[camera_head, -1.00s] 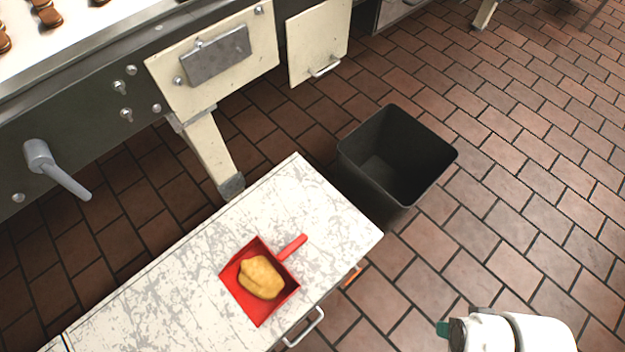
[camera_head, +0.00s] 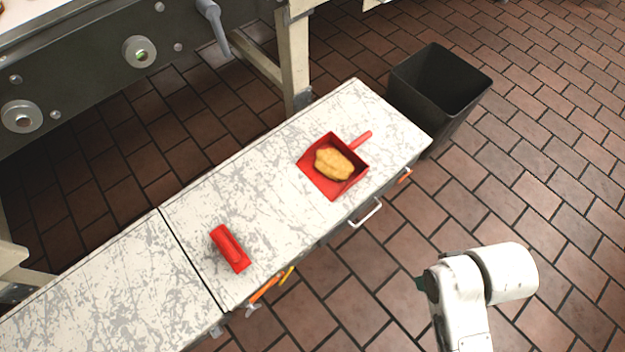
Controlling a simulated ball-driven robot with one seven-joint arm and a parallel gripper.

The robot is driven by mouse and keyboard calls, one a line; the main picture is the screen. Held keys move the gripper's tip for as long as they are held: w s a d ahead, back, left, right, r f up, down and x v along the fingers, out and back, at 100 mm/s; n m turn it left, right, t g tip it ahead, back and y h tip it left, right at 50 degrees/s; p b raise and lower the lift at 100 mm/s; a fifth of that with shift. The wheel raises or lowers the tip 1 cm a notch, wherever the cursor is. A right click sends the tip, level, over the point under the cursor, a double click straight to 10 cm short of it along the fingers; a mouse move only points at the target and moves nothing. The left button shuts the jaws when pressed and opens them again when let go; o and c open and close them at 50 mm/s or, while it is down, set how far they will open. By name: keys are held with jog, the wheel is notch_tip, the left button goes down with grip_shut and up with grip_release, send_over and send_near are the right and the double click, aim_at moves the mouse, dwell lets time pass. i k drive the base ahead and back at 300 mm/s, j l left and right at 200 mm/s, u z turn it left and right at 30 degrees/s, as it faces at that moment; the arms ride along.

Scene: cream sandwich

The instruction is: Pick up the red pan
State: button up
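The red pan (camera_head: 312,180) lies on the white worn counter (camera_head: 265,195), near its far right end. It is a square, shallow pan with a short handle (camera_head: 362,140) pointing up and to the right. A tan, lumpy piece of food (camera_head: 334,164) lies in it. My white arm shows at the lower right, over the floor and apart from the counter. The gripper fingers do not show.
A red block-like tool (camera_head: 230,248) lies on the counter, left of the pan. A black open bin (camera_head: 462,105) stands on the brick floor beyond the counter's right end. A metal drawer handle (camera_head: 366,213) juts from the counter front. A conveyor machine (camera_head: 95,75) stands behind.

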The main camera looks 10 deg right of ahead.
aim_at(331, 165)
jog(key=i+j+z, duration=0.25)
jog(key=i, duration=0.35)
jog(key=i+j+z, duration=0.25)
jog(key=i+j, duration=0.35)
